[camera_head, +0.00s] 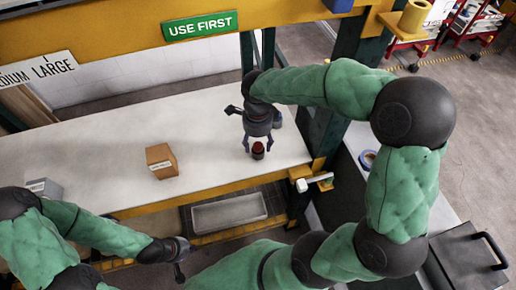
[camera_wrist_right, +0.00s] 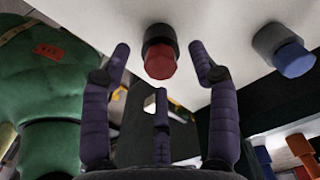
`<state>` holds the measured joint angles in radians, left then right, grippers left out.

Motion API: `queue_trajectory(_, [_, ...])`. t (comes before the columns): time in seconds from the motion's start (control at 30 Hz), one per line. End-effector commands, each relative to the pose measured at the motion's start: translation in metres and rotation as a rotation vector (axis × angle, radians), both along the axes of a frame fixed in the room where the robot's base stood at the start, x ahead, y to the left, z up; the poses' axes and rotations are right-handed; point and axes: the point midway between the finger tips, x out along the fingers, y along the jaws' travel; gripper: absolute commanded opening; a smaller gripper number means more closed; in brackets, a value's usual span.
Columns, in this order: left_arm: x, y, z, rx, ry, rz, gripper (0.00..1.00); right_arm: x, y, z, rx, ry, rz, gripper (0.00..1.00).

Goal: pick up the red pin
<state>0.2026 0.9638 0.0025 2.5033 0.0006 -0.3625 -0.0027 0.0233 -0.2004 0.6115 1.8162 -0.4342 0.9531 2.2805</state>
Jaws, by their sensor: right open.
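The red pin (camera_head: 258,148), with a dark collar, stands near the front right of the pale tabletop. In the right wrist view the red pin (camera_wrist_right: 160,62) lies between the fingertips, with a visible gap on both sides. My right gripper (camera_head: 258,142) is open over it, its fingers (camera_wrist_right: 160,54) on either side of the pin and not closed on it. My left gripper (camera_head: 180,272) is low in front of the table's edge, away from the pin; its fingers are too small to judge.
A blue-grey pin (camera_wrist_right: 290,55) stands beside the red one. A brown box (camera_head: 161,162) and a grey box (camera_head: 46,188) sit further left. A grey tray (camera_head: 228,213) is below the table. A yellow post base (camera_head: 318,172) is close right.

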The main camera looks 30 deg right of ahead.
Motion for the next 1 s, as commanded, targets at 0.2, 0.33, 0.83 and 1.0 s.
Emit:
queue_trajectory(0.2, [0.0,0.0,-0.002,0.0,0.0,0.0,0.0,0.0001,0.0,-0.0085,0.0,-0.001,0.0,0.6])
queue_trajectory(0.33, [0.0,0.0,-0.0017,0.0,0.0,0.0,0.0,0.0001,0.0,-0.008,0.001,0.0,0.0,0.6])
queue_trajectory(0.83, [0.0001,0.0,-0.0018,0.0,0.0,0.0,0.0,0.0001,0.0,-0.0078,0.0,-0.001,-0.001,0.0])
queue_trajectory(1.0, [0.0001,0.0,-0.001,0.0,0.0,0.0,0.0,0.0004,0.0,-0.0048,0.0,-0.001,-0.001,0.0])
